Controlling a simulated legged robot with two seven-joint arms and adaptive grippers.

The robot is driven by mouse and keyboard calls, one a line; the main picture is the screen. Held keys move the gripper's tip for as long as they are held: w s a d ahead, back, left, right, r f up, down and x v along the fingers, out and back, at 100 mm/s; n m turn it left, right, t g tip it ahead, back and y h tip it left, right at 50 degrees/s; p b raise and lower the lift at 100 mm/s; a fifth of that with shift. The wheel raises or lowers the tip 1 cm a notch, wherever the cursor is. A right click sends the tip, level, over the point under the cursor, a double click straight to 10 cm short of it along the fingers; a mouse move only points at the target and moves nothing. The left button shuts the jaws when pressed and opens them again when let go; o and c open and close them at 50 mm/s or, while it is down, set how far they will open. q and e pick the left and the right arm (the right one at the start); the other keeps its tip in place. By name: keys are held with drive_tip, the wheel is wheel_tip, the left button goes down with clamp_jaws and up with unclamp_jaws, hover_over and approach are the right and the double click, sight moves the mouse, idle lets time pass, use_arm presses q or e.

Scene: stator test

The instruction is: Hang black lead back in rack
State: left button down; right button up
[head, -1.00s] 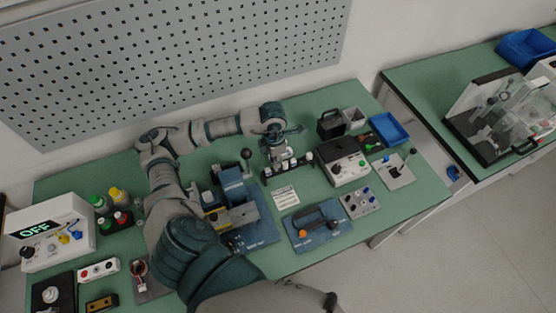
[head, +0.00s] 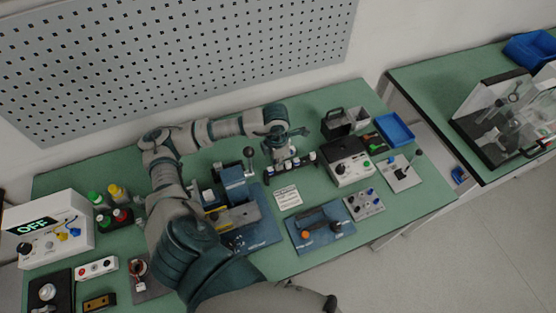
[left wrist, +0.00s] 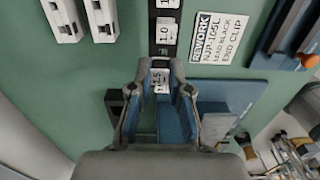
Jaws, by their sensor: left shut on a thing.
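My left gripper (head: 282,152) is above the long dark rack strip (head: 290,171) near the middle of the bench. In the left wrist view my left gripper (left wrist: 161,66) has its fingertips close together around a small dark piece with a white label (left wrist: 160,82). I cannot tell whether this piece is lifted or still sits in the strip. No black lead can be made out; it may be hidden by the gripper. My right gripper is not in view.
A blue board (head: 340,236) with a measuring tool lies in front of the card. A blue fixture (head: 233,182) stands left of the strip. A white meter box (head: 352,172) stands at right. A white box (head: 52,240) showing OFF is at far left.

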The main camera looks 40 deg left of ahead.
use_arm(q)
drive_tip(key=shift+a, duration=0.1)
drive_tip(key=shift+f+b, duration=0.5)
drive_tip(key=shift+f, duration=0.1)
drive_tip(key=shift+w+f+b, duration=0.15)
drive_tip(key=shift+f+b, duration=0.2)
drive_tip(key=shift+f, duration=0.05)
drive_tip(key=c, duration=1)
unclamp_jaws()
drive_tip(key=shift+c, duration=0.2)
drive_tip(key=shift+a, duration=0.1)
